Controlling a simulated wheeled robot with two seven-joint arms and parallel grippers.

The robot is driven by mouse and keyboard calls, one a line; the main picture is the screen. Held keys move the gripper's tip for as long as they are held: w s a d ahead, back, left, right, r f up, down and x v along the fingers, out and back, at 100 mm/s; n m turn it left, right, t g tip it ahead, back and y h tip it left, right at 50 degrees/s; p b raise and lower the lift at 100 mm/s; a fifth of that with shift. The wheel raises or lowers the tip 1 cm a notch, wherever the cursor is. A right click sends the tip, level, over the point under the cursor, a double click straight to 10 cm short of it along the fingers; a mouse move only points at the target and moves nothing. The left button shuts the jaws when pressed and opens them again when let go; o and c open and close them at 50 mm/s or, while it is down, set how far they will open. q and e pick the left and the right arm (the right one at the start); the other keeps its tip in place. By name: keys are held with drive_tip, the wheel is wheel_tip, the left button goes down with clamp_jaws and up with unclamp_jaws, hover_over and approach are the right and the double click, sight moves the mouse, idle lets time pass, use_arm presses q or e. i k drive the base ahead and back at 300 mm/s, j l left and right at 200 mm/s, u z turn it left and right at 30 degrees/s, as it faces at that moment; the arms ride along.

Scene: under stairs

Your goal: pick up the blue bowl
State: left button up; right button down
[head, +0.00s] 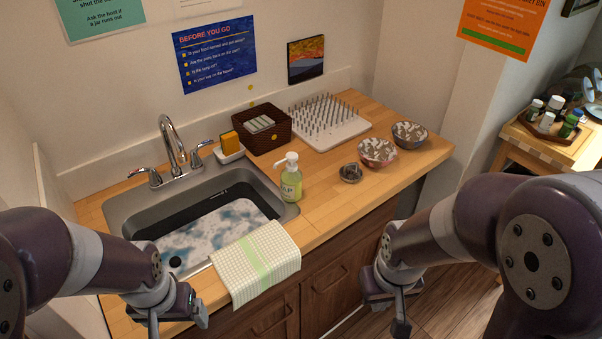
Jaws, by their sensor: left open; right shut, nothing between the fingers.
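A small bowl (410,136) with a bluish-grey outside and a pale patterned inside stands upright near the right end of the wooden counter. A similar bowl with a reddish outside (377,153) stands just to its left and nearer. My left gripper (177,319) is open and empty at the counter's front edge, below the sink, far from both bowls. My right gripper (384,310) is shut and empty in front of the cabinet, below counter height and well below the bowls in the picture.
A small metal dish (350,173) and a soap bottle (290,178) stand left of the bowls. A white peg rack (327,123) and brown basket (262,131) are behind. The sink (125,208) holds foamy water; a checked cloth (257,265) hangs over its front.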

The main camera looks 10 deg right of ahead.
sight(408, 134)
drive_tip(key=i+l+u, duration=0.15)
drive_tip(key=l, duration=0.3)
drive_tip(key=i+l+u, duration=0.1)
drive_tip(key=i+l, duration=0.2)
drive_tip(key=l, duration=0.2)
drive_tip(key=i+l+u, duration=0.15)
drive_tip(key=l, duration=0.35)
drive_tip(key=i+l+u, duration=0.15)
drive_tip(key=l, duration=0.4)
drive_tip(key=i+l+u, duration=0.1)
drive_tip(key=l, duration=0.45)
drive_tip(key=i+l+u, duration=0.15)
drive_tip(key=l, duration=0.4)
drive_tip(key=i+l+u, duration=0.1)
drive_tip(key=l, duration=0.5)
drive_tip(key=i+l+u, duration=0.15)
drive_tip(key=l, duration=0.4)
